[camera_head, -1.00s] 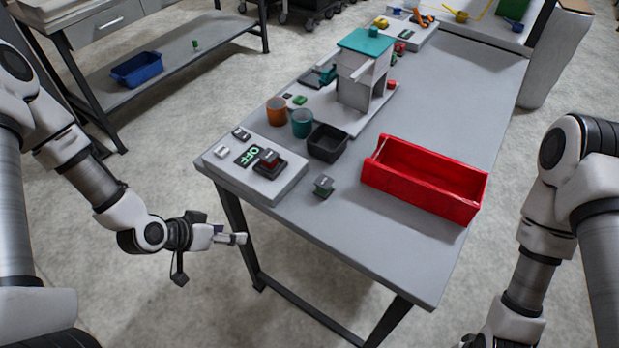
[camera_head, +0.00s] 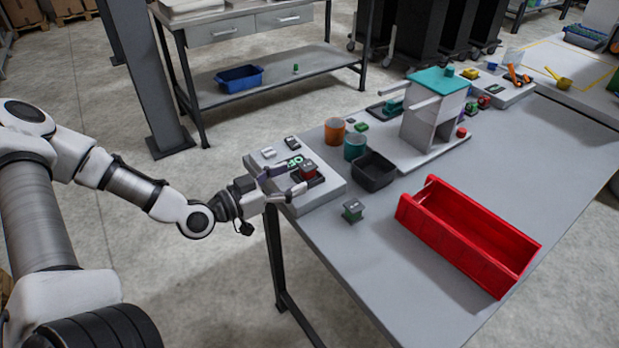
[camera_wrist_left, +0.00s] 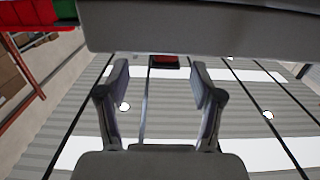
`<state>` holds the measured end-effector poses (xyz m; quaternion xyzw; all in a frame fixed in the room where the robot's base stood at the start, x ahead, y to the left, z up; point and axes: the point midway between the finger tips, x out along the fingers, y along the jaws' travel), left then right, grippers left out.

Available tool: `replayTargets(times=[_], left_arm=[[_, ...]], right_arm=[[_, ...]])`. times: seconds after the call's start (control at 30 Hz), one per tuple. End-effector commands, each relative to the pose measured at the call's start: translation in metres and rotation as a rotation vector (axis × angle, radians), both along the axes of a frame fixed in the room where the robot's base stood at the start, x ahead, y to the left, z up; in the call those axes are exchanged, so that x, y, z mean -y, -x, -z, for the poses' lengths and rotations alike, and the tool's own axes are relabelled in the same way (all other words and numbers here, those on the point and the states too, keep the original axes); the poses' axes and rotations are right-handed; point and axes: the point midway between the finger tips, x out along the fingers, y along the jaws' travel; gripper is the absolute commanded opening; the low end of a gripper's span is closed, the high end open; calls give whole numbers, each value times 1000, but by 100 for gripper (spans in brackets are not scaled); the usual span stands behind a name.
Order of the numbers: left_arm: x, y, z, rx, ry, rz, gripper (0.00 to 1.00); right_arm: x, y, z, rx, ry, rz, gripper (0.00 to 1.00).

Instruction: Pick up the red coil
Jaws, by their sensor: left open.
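The red coil (camera_head: 309,173) sits in a dark socket on the grey station (camera_head: 325,193) at the near left end of the table. A small display there reads OFF in green. My left gripper (camera_head: 296,177) is open, level and low, with its fingers pointing at the coil from the left. The fingertips are close to it; I cannot tell if they touch. In the left wrist view the two fingers (camera_wrist_left: 160,65) are spread apart, and the red coil (camera_wrist_left: 165,61) shows small between and beyond their tips. My right gripper is not in view.
A black tray (camera_head: 374,172), teal cup (camera_head: 355,147) and orange cup (camera_head: 335,131) stand behind the station. A teal-topped fixture (camera_head: 425,120) is farther back. The front tabletop is clear.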

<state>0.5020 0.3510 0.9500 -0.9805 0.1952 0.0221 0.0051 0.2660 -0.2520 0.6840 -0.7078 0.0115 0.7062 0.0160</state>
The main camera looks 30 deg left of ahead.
Motion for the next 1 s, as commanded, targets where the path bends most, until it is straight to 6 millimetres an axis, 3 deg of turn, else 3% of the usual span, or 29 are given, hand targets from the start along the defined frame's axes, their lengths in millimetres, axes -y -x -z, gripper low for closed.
replayTargets(times=[0.4,0.7,0.73,0.9,1.0], left_arm=[[12,-46,1,-3,-5,3,67],[15,-52,-2,-2,2,1,67],[15,-52,-2,-2,2,1,63],[15,-52,-2,-2,2,1,3],[15,-52,-2,-1,1,1,0]], right_arm=[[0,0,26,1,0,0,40],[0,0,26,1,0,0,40],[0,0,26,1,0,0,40],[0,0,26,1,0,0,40],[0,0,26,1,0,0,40]])
